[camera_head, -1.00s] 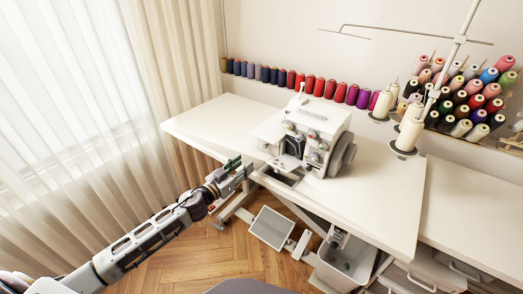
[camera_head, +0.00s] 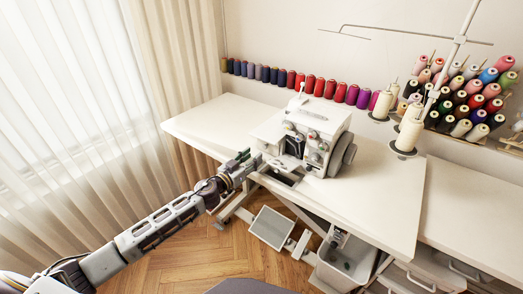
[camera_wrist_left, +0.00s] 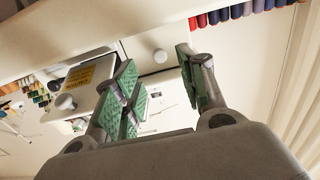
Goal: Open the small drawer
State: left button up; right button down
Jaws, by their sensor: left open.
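My left gripper (camera_head: 251,160) is open and empty at the front edge of the white sewing table, just left of the sewing machine (camera_head: 312,135). In the left wrist view its green-padded fingers (camera_wrist_left: 165,95) are spread apart. The fingers do not visibly hold the knob. No clearly open small drawer shows in the head view. My right gripper is out of view.
The white table (camera_head: 375,195) has clear room right of the machine. Thread spools (camera_head: 320,86) line the wall, with a rack (camera_head: 470,100) at the right. A pedal (camera_head: 271,227) and grey bin (camera_head: 345,262) are below. Handled drawers (camera_head: 422,282) are at lower right. Curtains (camera_head: 75,110) hang at left.

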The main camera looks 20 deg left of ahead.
aim_at(264, 148)
pick_arm(q)
jog(key=shift+x, duration=3.25)
jog(key=shift+c, duration=0.3)
grip_shut()
